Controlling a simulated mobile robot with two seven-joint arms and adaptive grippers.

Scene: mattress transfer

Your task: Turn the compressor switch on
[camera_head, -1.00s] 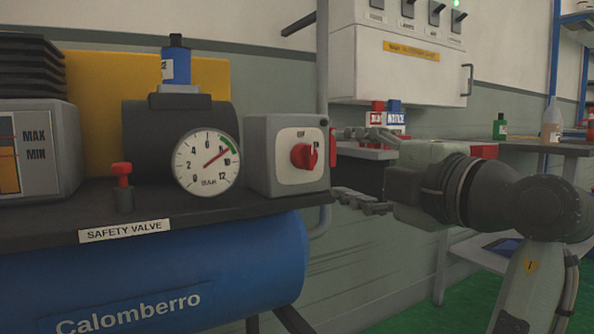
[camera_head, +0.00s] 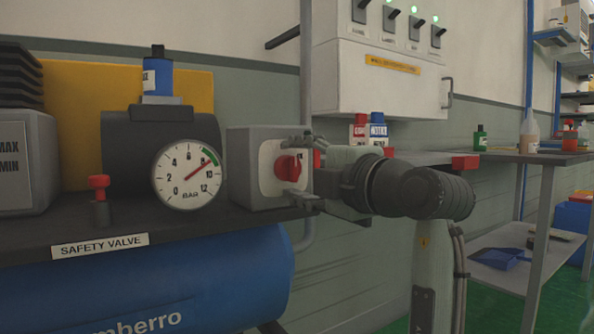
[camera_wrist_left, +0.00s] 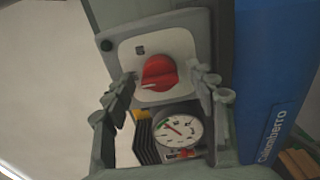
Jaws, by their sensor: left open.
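The compressor switch is a red rotary knob (camera_head: 289,167) on a pale plate on the grey box (camera_head: 240,168), at the right end of the compressor's shelf. It also shows in the left wrist view as a red knob (camera_wrist_left: 159,73). My left gripper (camera_head: 299,171) is open at the switch, one finger above and one below the knob in the head view. In the left wrist view its fingers (camera_wrist_left: 163,84) lie to either side of the knob with gaps, so the jaws look not closed on it. The fingers partly cover the plate and its markings. My right gripper is out of view.
A pressure gauge (camera_head: 188,175) stands left of the switch box, its needle pointing up and right. The red safety valve (camera_head: 99,186) is further left, above the blue tank (camera_head: 150,285). A wall cabinet (camera_head: 385,80) hangs behind; a bench (camera_head: 540,157) is at right.

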